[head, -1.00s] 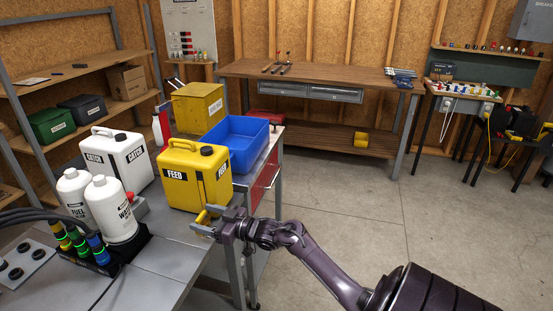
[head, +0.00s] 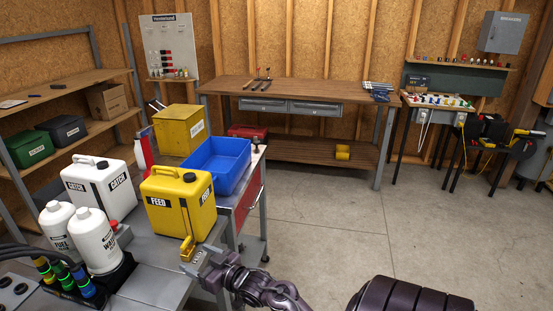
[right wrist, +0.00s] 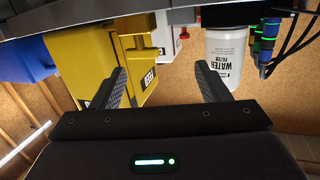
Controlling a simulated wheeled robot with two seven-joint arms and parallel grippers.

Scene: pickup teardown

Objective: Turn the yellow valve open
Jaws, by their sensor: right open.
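The yellow valve (head: 188,248) is at the front edge of the metal bench, just below the yellow FEED jug (head: 178,202) in the head view. My right gripper (head: 204,262) is beside the valve on its right and close to it; whether they touch is unclear. In the right wrist view its two fingers (right wrist: 162,76) are spread with nothing held between them. My left gripper is not seen.
A white CATCH jug (head: 98,185), a WATER bottle (head: 97,240), a FUEL bottle (head: 58,225) and a blue bin (head: 216,165) crowd the bench. A red button (head: 114,225) sits by the WATER bottle. The floor (head: 330,225) to the right is clear.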

